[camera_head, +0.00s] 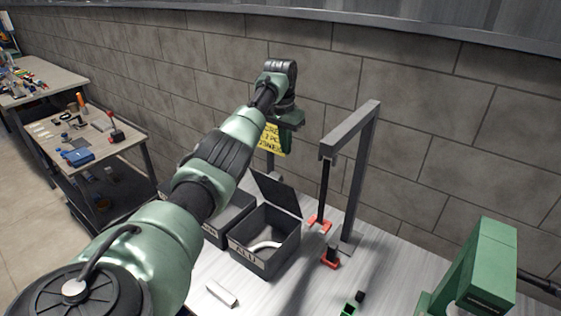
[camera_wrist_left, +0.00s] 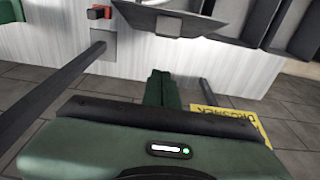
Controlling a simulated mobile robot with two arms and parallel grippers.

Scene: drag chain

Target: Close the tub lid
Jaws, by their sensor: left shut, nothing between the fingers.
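The dark grey tub labelled "ALU" (camera_head: 262,258) stands on the light bench. Its lid (camera_head: 277,195) is open, tilted up from the tub's back edge. A white curved piece (camera_head: 266,245) lies inside. My left gripper (camera_head: 290,120) is beyond and above the raised lid, near the wall, apart from it. In the left wrist view, the shut green fingers (camera_wrist_left: 162,88) are empty, and a dark panel that looks like the lid (camera_wrist_left: 172,20) shows ahead of them. My right gripper is not in view.
A grey post frame (camera_head: 358,170) with red feet stands right of the tub. A second grey bin (camera_head: 215,233) is on its left, partly behind my arm. A yellow sign (camera_head: 272,140) hangs near my gripper. A green machine (camera_head: 490,262) stands at the right.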

